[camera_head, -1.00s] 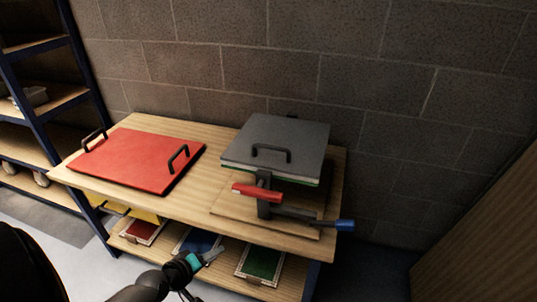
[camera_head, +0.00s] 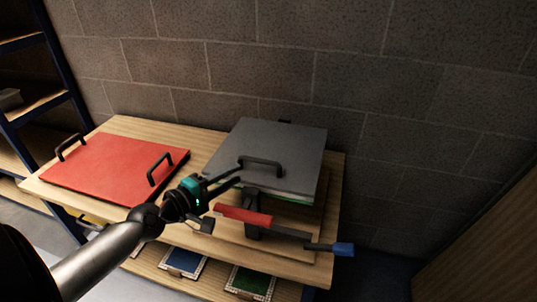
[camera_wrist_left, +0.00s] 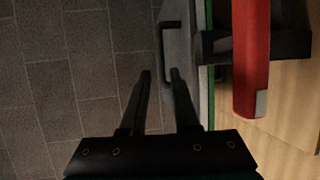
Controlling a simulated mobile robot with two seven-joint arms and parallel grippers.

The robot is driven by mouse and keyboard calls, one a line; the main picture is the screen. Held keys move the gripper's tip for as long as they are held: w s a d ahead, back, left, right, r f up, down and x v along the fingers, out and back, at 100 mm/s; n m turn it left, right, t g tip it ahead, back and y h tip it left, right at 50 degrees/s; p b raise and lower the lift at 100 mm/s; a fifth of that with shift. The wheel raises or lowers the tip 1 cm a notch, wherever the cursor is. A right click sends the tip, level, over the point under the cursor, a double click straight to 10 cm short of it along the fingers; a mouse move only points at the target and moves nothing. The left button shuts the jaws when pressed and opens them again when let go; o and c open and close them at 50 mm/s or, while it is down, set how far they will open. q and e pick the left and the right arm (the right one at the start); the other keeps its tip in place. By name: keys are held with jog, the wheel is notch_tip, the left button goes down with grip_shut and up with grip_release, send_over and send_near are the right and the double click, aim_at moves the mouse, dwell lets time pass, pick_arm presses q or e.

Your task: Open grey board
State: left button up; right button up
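The grey board (camera_head: 285,139) lies flat and shut on a press at the right of the table, with a thin green layer showing under its front edge. Its black handle (camera_head: 262,160) stands on its front part. My left gripper (camera_head: 239,174) is open and empty, its fingertips just left of the handle in the head view. In the left wrist view the handle (camera_wrist_left: 166,42) lies just beyond the fingers (camera_wrist_left: 161,74), roughly in line with the gap between them. My right gripper is out of view.
A red clamp lever (camera_head: 243,214) and a blue-tipped bar (camera_head: 342,249) stick out in front of the grey board, close to my left gripper. A red board (camera_head: 115,165) with two handles lies at left. Panels sit on the lower shelf. A block wall (camera_head: 250,65) stands behind.

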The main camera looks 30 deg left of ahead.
aim_at(261, 160)
pick_arm(q)
jog(key=shift+x, duration=6.8)
jog(key=shift+f, duration=0.1)
jog(key=shift+c, duration=0.4)
grip_shut()
jog(key=shift+a, duration=0.1)
